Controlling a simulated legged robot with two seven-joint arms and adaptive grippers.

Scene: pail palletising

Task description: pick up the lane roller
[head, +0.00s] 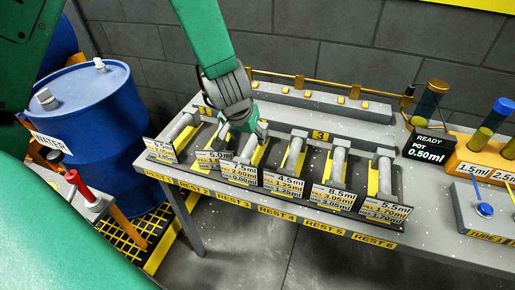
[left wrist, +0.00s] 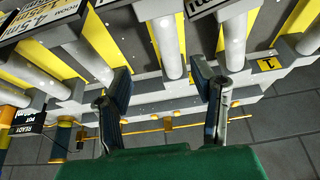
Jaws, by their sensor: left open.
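Several grey cylinders, each lying on a yellow-striped rest behind a volume card, are the only roller-like things I see; I cannot tell which is the lane roller. One grey cylinder (head: 293,152) is behind the 4.5 ml card, and another (head: 180,127) is at the left end. My left gripper (head: 243,134) is above the rests left of the middle, partly hiding the cylinders there. In the left wrist view, my left gripper (left wrist: 162,95) is open and empty, its fingers spread on either side of a grey cylinder (left wrist: 168,45). My right gripper is not in view.
The bench (head: 218,202) has rest labels along its front. A grey rail block (head: 310,103) with yellow buttons runs behind. A READY display (head: 428,147) and an orange tube rack (head: 480,157) stand at the right. A blue drum (head: 95,115) stands left of the bench.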

